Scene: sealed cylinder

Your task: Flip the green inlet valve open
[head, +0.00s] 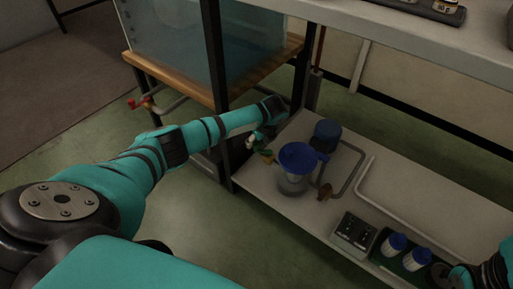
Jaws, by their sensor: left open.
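The green inlet valve (267,156), a small green handle on a brass-coloured fitting, is at the left end of the lower shelf, beside the blue-topped clear vessel. My left arm reaches in from the left and bends down at the wrist near the shelf's left end. My left gripper (252,141) is small and partly hidden there, just up and left of the green handle. It is open. I cannot tell whether it touches the handle. Part of my right arm shows at the lower right corner; its gripper is not in view.
The blue-topped vessel (296,169), a dark blue cylinder (326,134) and bent grey pipes stand on the lower shelf (405,192). A control box (353,232) and white, blue-capped jars (394,244) are nearer. A dark post (213,60) rises beside my arm. A red-handled valve (145,102) is under the tank.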

